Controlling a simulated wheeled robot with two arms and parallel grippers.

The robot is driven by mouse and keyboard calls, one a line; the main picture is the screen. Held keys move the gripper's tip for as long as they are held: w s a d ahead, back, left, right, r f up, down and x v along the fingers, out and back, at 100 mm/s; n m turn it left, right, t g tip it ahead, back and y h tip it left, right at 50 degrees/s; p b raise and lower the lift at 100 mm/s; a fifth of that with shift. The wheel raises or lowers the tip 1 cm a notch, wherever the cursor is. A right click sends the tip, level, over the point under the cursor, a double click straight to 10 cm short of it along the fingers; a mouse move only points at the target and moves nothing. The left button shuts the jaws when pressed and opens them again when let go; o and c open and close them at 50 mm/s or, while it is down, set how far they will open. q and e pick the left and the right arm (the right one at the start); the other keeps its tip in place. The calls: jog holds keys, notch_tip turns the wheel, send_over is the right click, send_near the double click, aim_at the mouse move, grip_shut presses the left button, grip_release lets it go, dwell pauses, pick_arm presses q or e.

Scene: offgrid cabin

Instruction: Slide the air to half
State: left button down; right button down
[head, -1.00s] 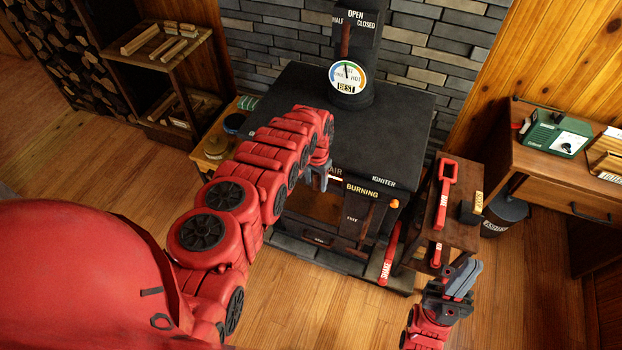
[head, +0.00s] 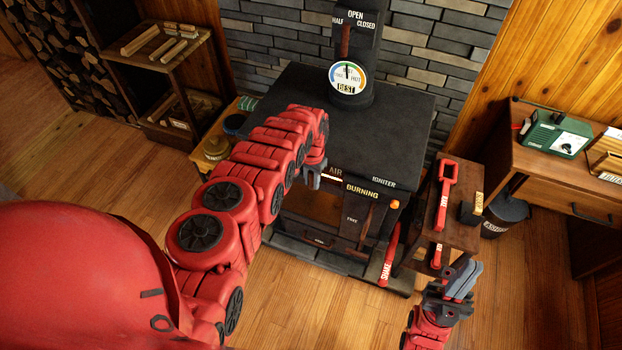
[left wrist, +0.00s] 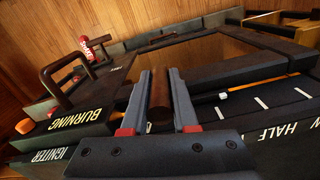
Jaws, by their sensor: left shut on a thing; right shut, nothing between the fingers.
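The black stove (head: 400,125) stands ahead, with the AIR label (head: 335,171) on its front top edge. My left gripper (head: 312,180) is at that edge, just left of the label. In the left wrist view its fingers (left wrist: 160,88) are shut on a dark brown bar-like air handle (left wrist: 160,97). A track with white tick marks (left wrist: 262,103) runs to the right of the fingers there, with a HALF label (left wrist: 275,133) and a cut-off label ending in N beside it. The track under the gripper is hidden. My right gripper (head: 466,280) is shut and empty, low at the right.
BURNING (head: 362,191) and IGNITER (head: 384,183) labels are right of the left gripper. The gauge (head: 348,77) is on the flue. A red SHAKE handle (head: 388,260) and a tool stand (head: 455,225) are near my right gripper. Open floor lies in front.

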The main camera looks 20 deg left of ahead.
pick_arm(q)
jog(key=shift+a, duration=0.45)
jog(key=shift+a, duration=0.9)
jog(key=shift+b, duration=0.3)
jog(key=shift+w+a+b, duration=0.1)
jog(key=shift+a+b, duration=0.2)
jog(key=shift+a, duration=0.65)
jog(key=c, duration=0.7)
grip_release()
jog(key=shift+r, duration=0.1)
